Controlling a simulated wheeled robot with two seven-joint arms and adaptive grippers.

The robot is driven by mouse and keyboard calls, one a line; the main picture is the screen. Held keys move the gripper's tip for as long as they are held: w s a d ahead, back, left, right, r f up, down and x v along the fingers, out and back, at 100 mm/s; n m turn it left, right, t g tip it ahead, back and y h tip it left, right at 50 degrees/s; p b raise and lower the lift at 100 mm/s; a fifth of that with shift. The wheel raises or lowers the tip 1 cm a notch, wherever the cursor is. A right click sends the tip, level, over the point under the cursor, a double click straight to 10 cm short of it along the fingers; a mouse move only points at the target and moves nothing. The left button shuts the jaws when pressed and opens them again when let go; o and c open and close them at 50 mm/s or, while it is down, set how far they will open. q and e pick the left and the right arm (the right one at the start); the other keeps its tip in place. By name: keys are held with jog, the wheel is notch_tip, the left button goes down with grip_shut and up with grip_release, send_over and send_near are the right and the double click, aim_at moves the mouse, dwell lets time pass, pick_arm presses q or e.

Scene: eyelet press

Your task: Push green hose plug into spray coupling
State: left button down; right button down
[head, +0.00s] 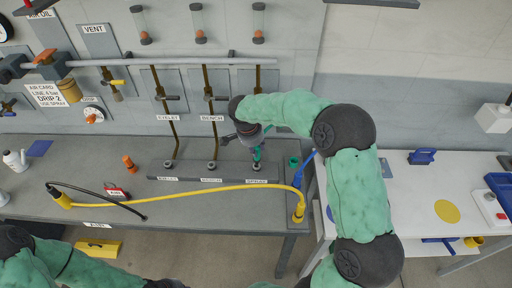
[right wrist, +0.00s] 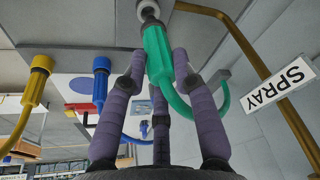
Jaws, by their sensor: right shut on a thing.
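My right gripper (right wrist: 155,70) is shut on the green hose plug (right wrist: 160,58), with its purple-grey fingers around the plug's body. In the head view the green plug (head: 257,154) is partly hidden by the right gripper (head: 250,140). The spray coupling (head: 258,167) is at the right end of the dark block, just below the plug. In the right wrist view the plug's nose is in line with the round metal coupling (right wrist: 148,9) and meets or nearly meets it; I cannot tell how deep it sits. My left arm shows at the lower left, its fingers out of frame.
The green hose loops beside the plug. Yellow (head: 299,210) and blue (head: 301,175) hose plugs stand at the bench's right edge, and the yellow hose (head: 180,190) crosses the bench front. A brown pipe (right wrist: 290,115) and SPRAY sign (right wrist: 282,80) are close beside my right gripper.

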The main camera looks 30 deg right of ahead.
aim_at(256, 160)
jog(key=shift+b, duration=0.8)
dwell(1.8)
jog(key=shift+f+b, duration=0.45)
jog(key=shift+b, duration=0.05)
jog(key=shift+b, duration=0.55)
dwell(1.8)
jog(key=shift+f+b, duration=1.25)
jog(key=shift+f, duration=0.1)
dwell(0.4)
jog(key=c, duration=0.9)
grip_release()
jog(key=shift+r, duration=0.1)
